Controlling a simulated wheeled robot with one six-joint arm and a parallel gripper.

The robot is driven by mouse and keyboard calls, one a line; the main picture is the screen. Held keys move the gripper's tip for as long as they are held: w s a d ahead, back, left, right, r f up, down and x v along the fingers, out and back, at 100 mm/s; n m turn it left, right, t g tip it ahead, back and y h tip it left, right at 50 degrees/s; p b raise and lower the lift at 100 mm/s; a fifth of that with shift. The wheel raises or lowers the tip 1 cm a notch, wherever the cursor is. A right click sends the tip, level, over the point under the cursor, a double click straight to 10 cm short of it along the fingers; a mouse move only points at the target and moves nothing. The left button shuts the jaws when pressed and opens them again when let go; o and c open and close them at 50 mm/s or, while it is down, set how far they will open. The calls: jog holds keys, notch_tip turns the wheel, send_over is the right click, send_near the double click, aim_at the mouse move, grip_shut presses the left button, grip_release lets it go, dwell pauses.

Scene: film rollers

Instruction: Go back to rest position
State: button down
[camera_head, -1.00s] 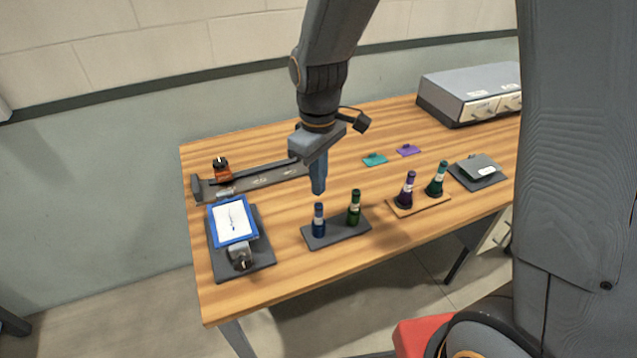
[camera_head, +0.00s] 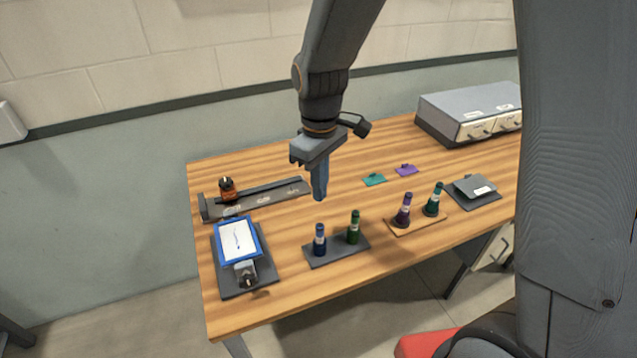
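My gripper (camera_head: 319,190) hangs from my arm above the middle of the wooden table (camera_head: 300,285), pointing down. Its fingers look close together from this side, and I cannot tell whether there is a gap between them. No held object shows. Below and in front of it, a blue roller (camera_head: 320,240) and a green roller (camera_head: 354,228) stand upright on a dark tray (camera_head: 338,253). The fingertips look apart from both rollers.
A dark rail (camera_head: 265,198) with an orange-brown bottle (camera_head: 227,190) lies at the left. A blue-framed sheet (camera_head: 238,243) sits in front of it. A purple roller (camera_head: 403,210) and a teal roller (camera_head: 433,200) stand on a wooden tray (camera_head: 418,225). A grey drawer box (camera_head: 470,112) stands at the back right.

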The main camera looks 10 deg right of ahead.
jog(key=s+d+f+m+b, duration=0.2)
jog(key=s+d+m+b, duration=0.1)
jog(key=d, duration=0.3)
jog(key=s+d+f+m+t+b, duration=0.1)
jog(key=s+d+f+m+b, duration=0.2)
jog(key=d+m, duration=0.3)
jog(key=shift+s+d+f+b, duration=0.15)
jog(key=shift+s+d+b, duration=0.2)
jog(key=shift+s+b, duration=0.5)
jog(key=c, duration=2.5)
grip_release()
jog(key=o, duration=0.7)
jog(key=shift+o, duration=0.2)
